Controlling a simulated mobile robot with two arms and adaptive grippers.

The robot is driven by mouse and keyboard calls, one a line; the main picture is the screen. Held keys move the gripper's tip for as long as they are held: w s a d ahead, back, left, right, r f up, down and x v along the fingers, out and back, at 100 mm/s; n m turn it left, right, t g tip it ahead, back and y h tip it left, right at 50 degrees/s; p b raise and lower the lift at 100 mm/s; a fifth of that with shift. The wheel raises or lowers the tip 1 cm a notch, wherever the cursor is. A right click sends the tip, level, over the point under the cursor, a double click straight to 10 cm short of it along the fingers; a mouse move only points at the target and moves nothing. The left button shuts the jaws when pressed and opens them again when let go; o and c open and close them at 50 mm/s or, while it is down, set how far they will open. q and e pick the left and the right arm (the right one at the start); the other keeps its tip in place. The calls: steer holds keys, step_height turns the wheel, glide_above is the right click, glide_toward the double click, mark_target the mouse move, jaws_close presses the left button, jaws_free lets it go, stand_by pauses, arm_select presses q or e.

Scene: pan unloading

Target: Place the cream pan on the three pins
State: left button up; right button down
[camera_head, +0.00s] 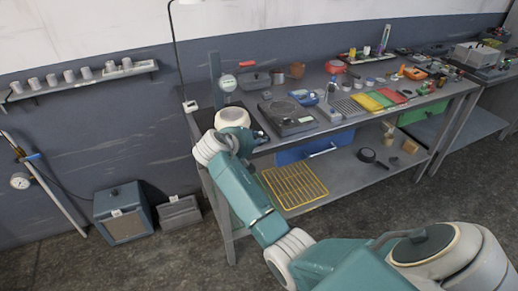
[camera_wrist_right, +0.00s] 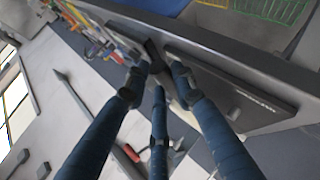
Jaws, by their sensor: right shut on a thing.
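My right arm reaches in from the lower right in the head view, and its wrist covers the near left corner of the bench. In the right wrist view my right gripper (camera_wrist_right: 159,77) is shut, its blue fingers closing around a small dark piece (camera_wrist_right: 154,55) at their tips. I cannot tell what this piece belongs to. A dark flat device (camera_head: 287,117) with a round top stands on the bench just right of the wrist; a dark slab beside the fingers in the wrist view (camera_wrist_right: 225,82) looks like it. I cannot make out the cream pan or the three pins. My left gripper is out of view.
The bench (camera_head: 345,127) is crowded with small tools, a yellow tray (camera_head: 366,103) and a red tray (camera_head: 392,96). A dial gauge stand (camera_head: 216,85) rises behind the wrist. The lower shelf holds a yellow wire rack (camera_head: 295,186) and a black pan (camera_head: 367,155).

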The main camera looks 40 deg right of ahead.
steer(key=shift+w+d+b, duration=0.2)
steer(key=shift+w+b, duration=0.45)
steer(key=shift+w, duration=0.1)
steer(key=shift+w+d+b, duration=0.15)
steer(key=shift+w+b, duration=0.45)
steer(key=shift+w, duration=0.1)
steer(key=shift+f, duration=0.85)
steer(key=c, duration=1.4)
jaws_free()
steer(key=shift+o, duration=0.2)
steer(key=shift+f, duration=0.1)
steer(key=shift+a, duration=0.1)
steer(key=v, duration=1.2)
